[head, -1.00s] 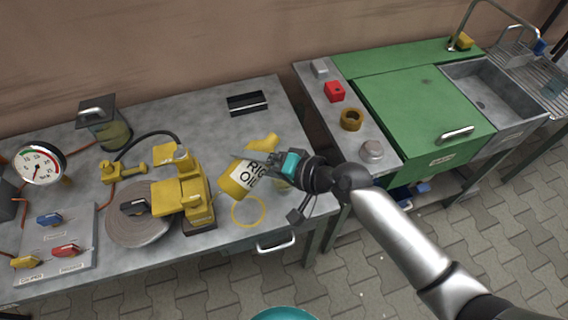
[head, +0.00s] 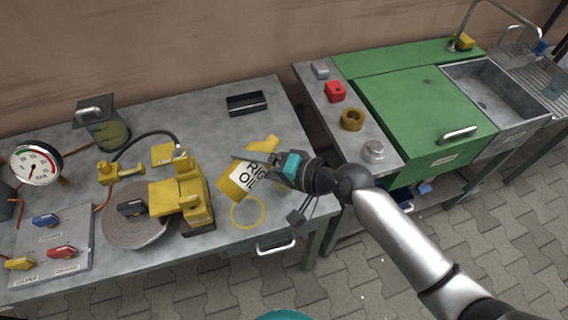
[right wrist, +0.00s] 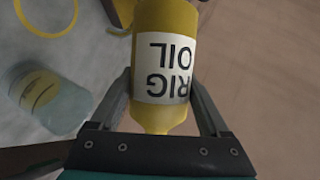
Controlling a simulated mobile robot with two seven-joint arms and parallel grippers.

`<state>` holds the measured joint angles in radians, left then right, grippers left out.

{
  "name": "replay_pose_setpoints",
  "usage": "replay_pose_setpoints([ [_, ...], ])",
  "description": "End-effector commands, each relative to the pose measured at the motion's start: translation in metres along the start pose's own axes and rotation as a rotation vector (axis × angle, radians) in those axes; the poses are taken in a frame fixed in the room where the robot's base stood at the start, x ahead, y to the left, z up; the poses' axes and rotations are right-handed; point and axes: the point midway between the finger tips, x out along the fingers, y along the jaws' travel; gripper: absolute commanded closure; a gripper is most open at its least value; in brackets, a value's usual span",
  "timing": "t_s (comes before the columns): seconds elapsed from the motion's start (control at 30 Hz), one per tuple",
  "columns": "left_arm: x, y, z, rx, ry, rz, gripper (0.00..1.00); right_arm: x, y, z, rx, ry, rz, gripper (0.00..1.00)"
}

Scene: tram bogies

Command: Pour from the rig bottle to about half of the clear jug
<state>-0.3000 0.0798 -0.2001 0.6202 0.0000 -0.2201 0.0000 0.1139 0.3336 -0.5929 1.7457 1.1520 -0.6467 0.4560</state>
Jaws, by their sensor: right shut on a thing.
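The rig bottle (head: 232,184) is yellow with a white "RIG OIL" label. My right gripper (head: 276,166) is shut on it and holds it tilted over the right part of the grey bench. In the right wrist view the bottle (right wrist: 165,25) sits between the two fingers, its label upside down. A clear bluish jug with a yellow mark (right wrist: 48,98) is to the left of the bottle in that view, apart from it. In the head view the jug is mostly hidden by the bottle and gripper. I see no stream of liquid. My left gripper is not in view.
A yellow ring (head: 248,212) lies on the bench in front of the bottle. A yellow pump-like device (head: 182,195) stands left of it, with a coiled hose (head: 140,228). A black tray (head: 247,103) lies behind. A green cabinet (head: 420,110) and sink are at right.

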Motion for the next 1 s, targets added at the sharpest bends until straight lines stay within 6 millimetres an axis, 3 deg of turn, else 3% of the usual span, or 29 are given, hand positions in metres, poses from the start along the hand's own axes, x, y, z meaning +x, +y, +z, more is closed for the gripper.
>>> replay_pose_setpoints([
  [1.0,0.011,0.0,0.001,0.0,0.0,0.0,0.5,0.001,0.003,-0.002,0.055,-0.014,-0.026,1.0],
])
